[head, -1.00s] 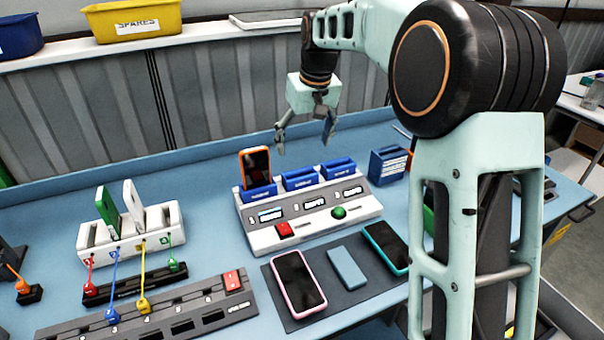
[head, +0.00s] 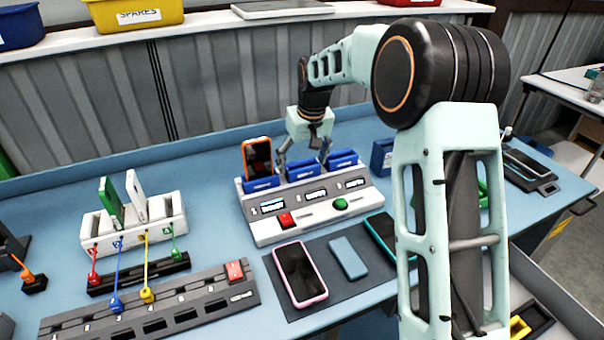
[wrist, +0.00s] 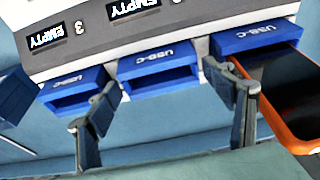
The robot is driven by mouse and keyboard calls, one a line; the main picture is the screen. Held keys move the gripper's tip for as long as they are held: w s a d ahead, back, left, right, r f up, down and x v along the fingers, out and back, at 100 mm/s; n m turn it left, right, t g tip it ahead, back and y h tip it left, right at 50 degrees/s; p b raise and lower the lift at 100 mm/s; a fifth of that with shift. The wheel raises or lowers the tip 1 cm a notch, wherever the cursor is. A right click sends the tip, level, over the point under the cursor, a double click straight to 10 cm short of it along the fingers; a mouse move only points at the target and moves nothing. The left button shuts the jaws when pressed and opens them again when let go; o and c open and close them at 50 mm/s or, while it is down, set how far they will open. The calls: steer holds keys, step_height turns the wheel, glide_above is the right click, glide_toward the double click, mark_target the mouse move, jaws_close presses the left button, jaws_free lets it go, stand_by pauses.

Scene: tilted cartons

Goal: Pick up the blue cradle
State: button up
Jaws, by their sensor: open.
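Three blue cradles labelled USB-C sit in a row on a white and grey station (head: 318,214). The left cradle (head: 262,184) holds an orange-framed phone (head: 257,157); the middle cradle (head: 303,172) and right cradle (head: 341,161) are empty. My gripper (head: 303,160) is open, pointing down at the middle cradle. In the wrist view the middle cradle (wrist: 158,76) lies between my two spread fingers (wrist: 161,84), with the right cradle (wrist: 75,90) and the left cradle (wrist: 255,40) on either side. Contact with the middle cradle cannot be told.
The orange phone (wrist: 290,95) stands close beside one finger. A blue block (head: 383,156) stands right of the station. A dark mat (head: 330,288) in front holds a pink phone (head: 300,273), a blue slab (head: 348,258) and a teal phone (head: 381,229). A white rack (head: 160,222) stands left.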

mark_target(301, 163)
steer(key=shift+c, duration=0.5)
steer(key=c, duration=1)
steer(key=shift+o, duration=0.2)
steer(key=shift+r, duration=0.1)
steer(key=shift+w+r, duration=0.1)
steer(key=shift+r, duration=0.4)
step_height(301, 163, up, 3)
steer(key=shift+f, duration=0.2)
steer(key=s+d+r+b, duration=0.1)
steer(key=s+d+r, duration=0.5)
steer(key=s+r, duration=0.3)
steer(key=s, duration=0.3)
steer(key=shift+s+d+r+b, duration=0.15)
steer(key=shift+s+d+b, duration=0.05)
steer(key=shift+s+b, duration=0.15)
